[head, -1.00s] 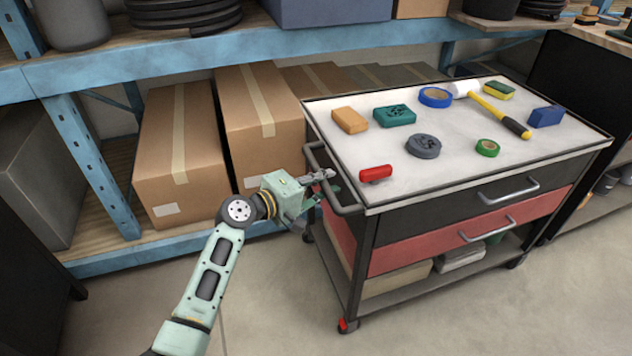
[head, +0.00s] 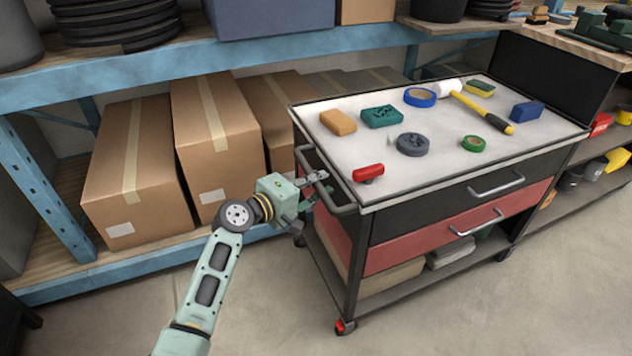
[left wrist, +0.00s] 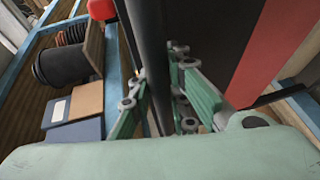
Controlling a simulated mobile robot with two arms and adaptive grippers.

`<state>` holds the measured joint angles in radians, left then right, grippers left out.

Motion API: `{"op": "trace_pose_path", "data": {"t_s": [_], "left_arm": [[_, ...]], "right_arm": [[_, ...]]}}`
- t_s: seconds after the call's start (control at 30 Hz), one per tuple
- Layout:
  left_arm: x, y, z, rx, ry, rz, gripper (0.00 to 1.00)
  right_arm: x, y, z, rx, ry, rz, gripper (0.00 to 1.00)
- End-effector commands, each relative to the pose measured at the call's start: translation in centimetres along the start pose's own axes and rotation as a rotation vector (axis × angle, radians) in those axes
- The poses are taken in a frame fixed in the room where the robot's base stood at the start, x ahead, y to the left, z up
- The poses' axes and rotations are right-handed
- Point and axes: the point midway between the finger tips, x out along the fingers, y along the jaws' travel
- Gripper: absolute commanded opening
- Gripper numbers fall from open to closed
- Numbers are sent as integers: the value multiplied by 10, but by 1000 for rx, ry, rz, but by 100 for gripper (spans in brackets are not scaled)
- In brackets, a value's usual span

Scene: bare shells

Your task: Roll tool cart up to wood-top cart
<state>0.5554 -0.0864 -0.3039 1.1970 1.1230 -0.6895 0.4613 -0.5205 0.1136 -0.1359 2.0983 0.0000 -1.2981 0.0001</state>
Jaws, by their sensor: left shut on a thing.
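The tool cart (head: 370,228) has a pale top, a dark upper drawer, a red lower drawer and an open bottom shelf. Its bar handle (head: 343,209) is on its left end. My left gripper (head: 318,188) is closed around this handle; in the left wrist view its fingers (left wrist: 162,105) sit on both sides of the dark bar. What looks like the wood-top cart (head: 550,36) stands behind and right of the tool cart, with a wooden top, dark side panel and lower shelves. It is cut off at the right edge. My right gripper is not in view.
Loose on the tool cart's top are a hammer (head: 482,113), tape rolls, sponges and a red item (head: 368,173). A blue shelf rack (head: 150,75) with cardboard boxes (head: 215,135) runs behind. The floor in front (head: 470,310) is clear.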

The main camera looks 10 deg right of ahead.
Motion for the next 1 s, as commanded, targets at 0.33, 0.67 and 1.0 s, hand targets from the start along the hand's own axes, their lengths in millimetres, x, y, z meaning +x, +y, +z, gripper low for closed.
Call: {"op": "trace_pose_path", "data": {"t_s": [0.33,0.67,1.0], "left_arm": [[1,2,2,4,-2,3,26],[1,1,1,2,-1,2,35],[-24,0,0,3,1,1,35]], "right_arm": [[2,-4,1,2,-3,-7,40],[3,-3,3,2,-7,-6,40],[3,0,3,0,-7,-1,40]]}}
